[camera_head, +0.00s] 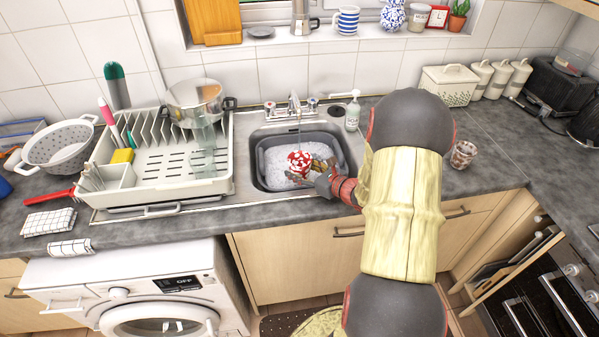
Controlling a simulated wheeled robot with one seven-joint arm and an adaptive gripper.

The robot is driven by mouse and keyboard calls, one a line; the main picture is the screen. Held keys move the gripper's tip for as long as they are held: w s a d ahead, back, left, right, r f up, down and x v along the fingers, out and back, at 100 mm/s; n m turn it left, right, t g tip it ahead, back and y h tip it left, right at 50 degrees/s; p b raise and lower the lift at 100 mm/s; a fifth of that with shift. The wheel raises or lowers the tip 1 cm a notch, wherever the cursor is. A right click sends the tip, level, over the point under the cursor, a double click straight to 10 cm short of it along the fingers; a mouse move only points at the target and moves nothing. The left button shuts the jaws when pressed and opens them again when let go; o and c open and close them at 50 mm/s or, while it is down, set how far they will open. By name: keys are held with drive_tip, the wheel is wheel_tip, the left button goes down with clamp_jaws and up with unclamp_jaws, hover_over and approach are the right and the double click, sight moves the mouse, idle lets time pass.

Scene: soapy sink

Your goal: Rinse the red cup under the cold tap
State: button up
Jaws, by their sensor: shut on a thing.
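The red cup (300,163) has white patches on it and is in the sink, over the grey basin (262,160) of white suds. My gripper (313,172) reaches in from the right and is shut on the cup. The fingers partly hide the cup's lower right side. The tap (294,103) stands behind the basin, with its spout above and behind the cup. A knob stands on each side of the tap, at the left (269,106) and at the right (313,104). I cannot tell whether water is running.
A white dish rack (215,186) with a steel pot (195,98) stands left of the sink. A soap bottle (352,112) is at the sink's back right corner. A patterned glass (463,155) stands on the right counter. My arm covers the counter just right of the sink.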

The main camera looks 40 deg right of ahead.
drive_tip(key=w+d+f+b, duration=0.2)
drive_tip(key=w+d, duration=0.4)
drive_tip(key=w, duration=0.4)
drive_tip(key=shift+w+d+f+b, duration=0.2)
drive_tip(key=shift+d+b, duration=0.15)
drive_tip(key=shift+b, duration=0.05)
drive_tip(key=shift+d, duration=0.1)
idle(0.8)
drive_tip(key=shift+s+d, duration=0.3)
drive_tip(key=shift+d, duration=0.1)
drive_tip(key=shift+a, duration=0.15)
drive_tip(key=shift+w+a, duration=0.3)
drive_tip(key=shift+a, duration=0.1)
